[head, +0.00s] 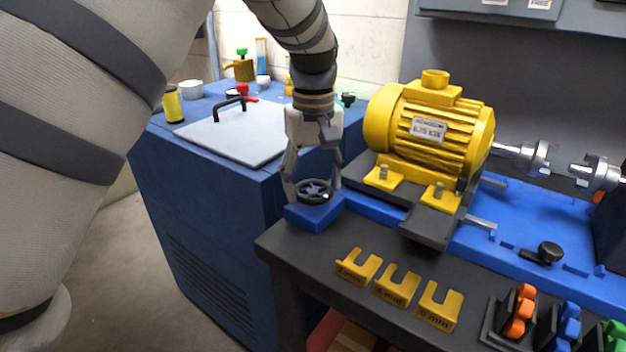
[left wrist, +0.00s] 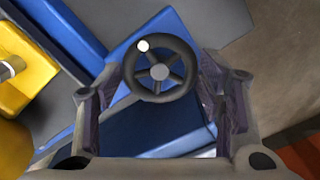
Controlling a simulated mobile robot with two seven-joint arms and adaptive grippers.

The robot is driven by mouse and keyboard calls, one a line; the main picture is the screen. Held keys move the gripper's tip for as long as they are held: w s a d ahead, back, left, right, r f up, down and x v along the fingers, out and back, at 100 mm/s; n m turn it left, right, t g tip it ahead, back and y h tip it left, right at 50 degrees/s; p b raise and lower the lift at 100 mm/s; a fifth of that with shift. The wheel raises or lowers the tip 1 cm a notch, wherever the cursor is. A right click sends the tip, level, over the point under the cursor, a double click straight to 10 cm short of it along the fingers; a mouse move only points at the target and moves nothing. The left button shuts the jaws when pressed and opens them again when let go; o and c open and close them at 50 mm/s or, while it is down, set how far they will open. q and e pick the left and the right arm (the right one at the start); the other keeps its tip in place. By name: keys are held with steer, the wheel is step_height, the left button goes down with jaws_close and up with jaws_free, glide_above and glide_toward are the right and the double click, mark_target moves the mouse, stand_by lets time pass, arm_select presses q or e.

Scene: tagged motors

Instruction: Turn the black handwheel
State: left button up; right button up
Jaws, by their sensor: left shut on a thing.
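The black handwheel (head: 314,190) sits on a blue block at the near left corner of the motor bench. In the left wrist view, the handwheel (left wrist: 160,68) has several spokes, a grey hub and a small white knob at its upper left rim. My left gripper (head: 312,188) reaches down from above with its fingers on either side of the wheel, and is shut on it. Its fingers also flank the wheel in the left wrist view (left wrist: 160,96). My right gripper is in neither view.
The yellow motor (head: 428,132) stands close to the right of the gripper. Yellow slotted shims (head: 398,287) lie on the dark bench in front. A blue cabinet (head: 205,225) with a pale lid (head: 232,134) is on the left. Metal couplings (head: 535,156) are at the right.

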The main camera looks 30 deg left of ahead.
mark_target(313, 189)
arm_select(q)
steer(key=shift+n, duration=0.8)
steer(key=o, duration=1.1)
steer(key=shift+o, duration=0.2)
step_height(313, 189, up, 12)
